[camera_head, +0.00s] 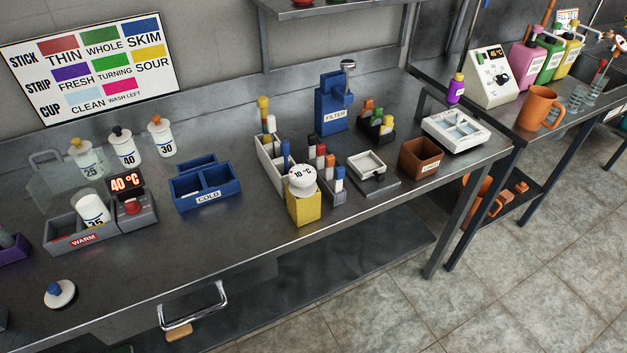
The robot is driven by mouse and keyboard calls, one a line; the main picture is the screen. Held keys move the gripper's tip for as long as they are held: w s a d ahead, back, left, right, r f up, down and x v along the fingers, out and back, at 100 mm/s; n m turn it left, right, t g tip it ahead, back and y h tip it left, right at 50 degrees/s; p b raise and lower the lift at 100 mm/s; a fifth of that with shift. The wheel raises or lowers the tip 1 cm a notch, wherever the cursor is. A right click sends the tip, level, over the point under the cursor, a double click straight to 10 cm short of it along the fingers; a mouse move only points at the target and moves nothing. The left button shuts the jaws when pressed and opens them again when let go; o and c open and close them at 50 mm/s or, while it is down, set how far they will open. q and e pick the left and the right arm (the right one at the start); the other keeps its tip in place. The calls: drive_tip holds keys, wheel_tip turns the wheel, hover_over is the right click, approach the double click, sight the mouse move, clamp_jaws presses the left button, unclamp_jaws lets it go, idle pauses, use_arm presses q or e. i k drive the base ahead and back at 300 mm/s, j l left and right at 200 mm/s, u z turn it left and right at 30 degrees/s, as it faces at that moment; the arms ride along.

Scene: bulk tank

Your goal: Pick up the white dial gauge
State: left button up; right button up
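The white dial gauge (302,179) has a round white face that reads "10 °C". Neither of my grippers shows in this view.
A white divided holder (268,165) and a rack with colored sticks (335,188) stand close behind and beside the gauge. A blue "COLD" box (205,187) is to the left, a grey "WARM" station (70,237) farther left. The bench front between them is clear.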

sight(303, 183)
drive_tip(key=l+u, duration=0.25)
drive_tip(key=l, duration=0.85)
drive_tip(key=l+u, duration=0.25)
drive_tip(key=l, duration=0.8)
drive_tip(key=k, duration=0.1)
